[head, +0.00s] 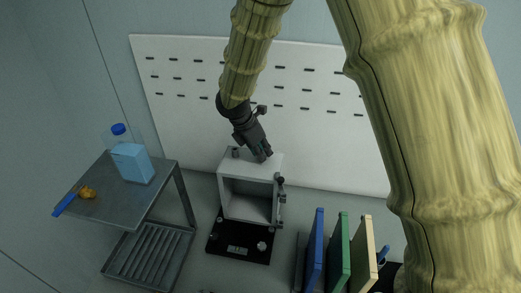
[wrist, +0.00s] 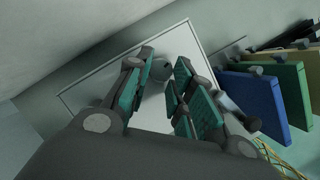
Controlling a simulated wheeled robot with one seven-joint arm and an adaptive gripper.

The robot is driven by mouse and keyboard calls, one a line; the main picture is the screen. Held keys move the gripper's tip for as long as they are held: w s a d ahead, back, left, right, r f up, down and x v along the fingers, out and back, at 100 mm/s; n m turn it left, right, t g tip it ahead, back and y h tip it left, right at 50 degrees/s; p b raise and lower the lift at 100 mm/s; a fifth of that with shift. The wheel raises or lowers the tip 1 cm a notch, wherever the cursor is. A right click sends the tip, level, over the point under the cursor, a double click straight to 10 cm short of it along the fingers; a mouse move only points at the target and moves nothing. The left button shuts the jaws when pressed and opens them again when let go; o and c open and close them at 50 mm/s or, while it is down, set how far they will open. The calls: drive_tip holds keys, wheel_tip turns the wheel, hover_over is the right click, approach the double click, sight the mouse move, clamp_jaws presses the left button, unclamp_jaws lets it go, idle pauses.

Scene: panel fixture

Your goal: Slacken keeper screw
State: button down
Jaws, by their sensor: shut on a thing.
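My gripper (head: 262,154) points down at the top of an open-fronted white box fixture (head: 229,169). In the wrist view my gripper (wrist: 164,72) has its teal-padded fingers on either side of a dark round knob (wrist: 161,69), which I take to be the keeper screw. The fingers are shut on it, though the contact itself is partly hidden. In the head view the gripper covers this knob. Another dark knob (head: 235,152) stands at the top left of the box. Dark latch parts (head: 281,182) sit on its right edge.
At left, a metal table (head: 140,197) holds a blue-capped bottle (head: 131,160), an orange lump (head: 88,192) and a blue item (head: 64,205). Blue, green and cream upright panels (head: 342,250) stand at right. A slotted white board (head: 170,110) is behind.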

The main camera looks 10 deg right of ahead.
idle(0.3)
drive_tip(key=c, duration=1.2)
unclamp_jaws()
drive_tip(key=shift+d, duration=0.15)
drive_tip(key=shift+c, duration=0.2)
drive_tip(key=v, duration=1.2)
